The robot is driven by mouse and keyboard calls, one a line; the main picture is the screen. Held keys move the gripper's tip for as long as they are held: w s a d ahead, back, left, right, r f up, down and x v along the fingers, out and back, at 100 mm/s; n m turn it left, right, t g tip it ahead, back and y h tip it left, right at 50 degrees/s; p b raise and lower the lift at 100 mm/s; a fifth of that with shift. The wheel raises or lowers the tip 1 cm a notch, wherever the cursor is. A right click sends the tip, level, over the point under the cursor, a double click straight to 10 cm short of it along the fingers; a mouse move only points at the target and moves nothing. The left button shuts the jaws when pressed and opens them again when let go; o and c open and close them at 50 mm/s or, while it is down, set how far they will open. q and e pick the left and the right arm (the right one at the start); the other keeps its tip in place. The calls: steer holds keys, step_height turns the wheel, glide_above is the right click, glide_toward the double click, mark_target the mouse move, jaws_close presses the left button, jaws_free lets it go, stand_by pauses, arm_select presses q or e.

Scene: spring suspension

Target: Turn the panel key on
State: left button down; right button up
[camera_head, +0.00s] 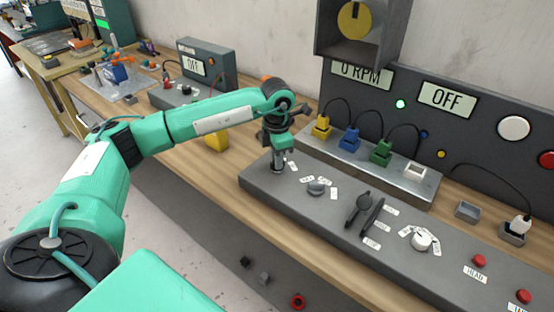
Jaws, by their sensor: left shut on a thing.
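The grey control panel (262,184) lies along the bench top. My left gripper (279,168) points straight down at the panel's far left end, beside a small white label. It is shut on the panel key, which the fingers mostly hide, so I cannot tell which way the key is turned. The display (446,98) on the upright board reads OFF. A green lamp (400,104) on that board is lit. My right gripper is not in view.
Right of my left gripper on the panel are a grey knob (316,187), two black levers (364,212), a white knob (421,240) and red buttons (479,261). Behind stands a metal block (340,155) with coloured plugs. A grey box (205,62) also reads OFF.

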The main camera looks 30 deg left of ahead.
arm_select(q)
steer(key=shift+w+r, duration=0.1)
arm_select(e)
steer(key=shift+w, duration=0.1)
arm_select(q)
steer(key=c, duration=1.4)
jaws_free()
steer(key=shift+r, duration=0.4)
step_height(320, 180, up, 13)
steer(key=b, duration=0.2)
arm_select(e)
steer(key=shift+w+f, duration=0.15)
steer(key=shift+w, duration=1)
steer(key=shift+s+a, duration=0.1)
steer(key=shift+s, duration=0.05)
